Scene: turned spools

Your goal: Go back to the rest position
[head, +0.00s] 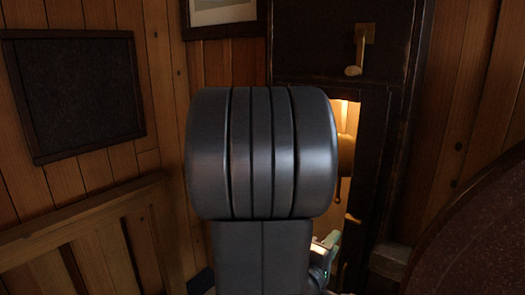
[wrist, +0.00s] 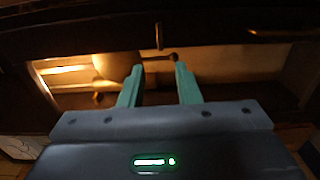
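My gripper (wrist: 159,68) shows in the wrist view with its two teal fingers apart and nothing between them. The fingers point toward a lit opening in a dark wooden cabinet (wrist: 60,30). In the head view my own dark arm link fills the middle and hides most of my gripper. A small pale green and metallic part of it shows low at the right of the link, in front of the cabinet (head: 320,40).
A brown rounded thing (head: 346,150) shows in the lit opening; its kind is unclear. A brass handle (head: 355,55) is on the cabinet above. A wooden bench-like panel (head: 90,235) stands left. A dark reddish rounded surface (head: 480,235) is close on the right.

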